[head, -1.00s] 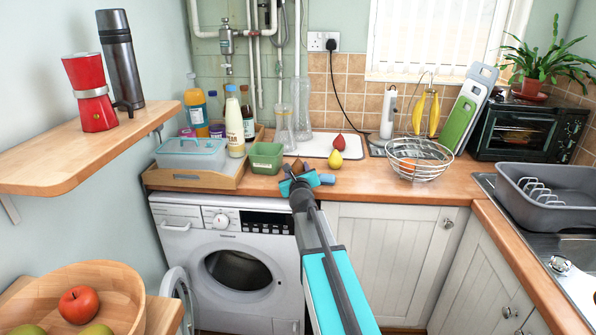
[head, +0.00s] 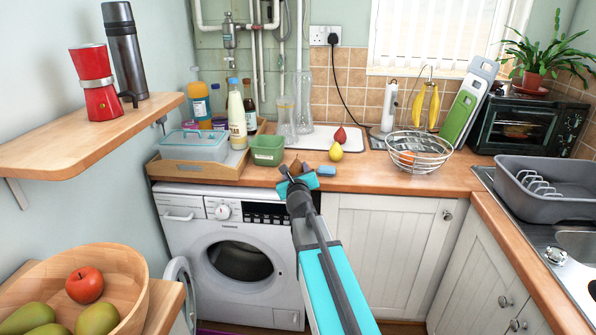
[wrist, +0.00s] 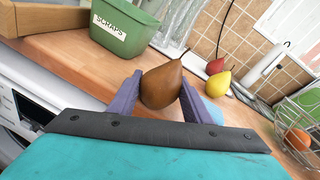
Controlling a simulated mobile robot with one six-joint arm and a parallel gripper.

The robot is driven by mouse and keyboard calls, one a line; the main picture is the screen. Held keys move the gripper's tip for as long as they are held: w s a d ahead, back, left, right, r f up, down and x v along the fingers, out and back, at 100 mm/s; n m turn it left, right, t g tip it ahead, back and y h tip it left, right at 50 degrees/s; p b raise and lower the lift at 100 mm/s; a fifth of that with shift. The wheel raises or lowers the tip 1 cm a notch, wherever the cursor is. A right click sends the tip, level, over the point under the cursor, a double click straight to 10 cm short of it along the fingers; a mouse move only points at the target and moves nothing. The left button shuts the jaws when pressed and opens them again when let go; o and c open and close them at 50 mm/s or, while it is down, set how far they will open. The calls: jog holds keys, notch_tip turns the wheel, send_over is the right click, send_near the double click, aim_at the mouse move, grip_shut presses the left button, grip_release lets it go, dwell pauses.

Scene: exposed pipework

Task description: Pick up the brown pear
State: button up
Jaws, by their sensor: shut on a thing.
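The brown pear (wrist: 161,87) sits between the two purple fingers of my gripper (wrist: 158,98) in the wrist view, with its stem pointing up and to the right. The fingers touch it on both sides, so my gripper is shut on it. In the head view my gripper (head: 296,178) is at the front edge of the counter, above the washing machine, and mostly hides the pear. I cannot tell whether the pear still touches the counter.
A green scraps tub (head: 267,150) stands behind and left of my gripper. A yellow pear (head: 336,152), a red pear (head: 340,135) and a blue item (head: 326,171) are to the right. A wire basket (head: 418,150) stands farther right on the counter (head: 390,181).

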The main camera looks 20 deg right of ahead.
jog(key=shift+a, duration=0.1)
jog(key=o, duration=1.2)
jog(key=shift+s+a, duration=0.1)
jog(key=shift+s, duration=0.15)
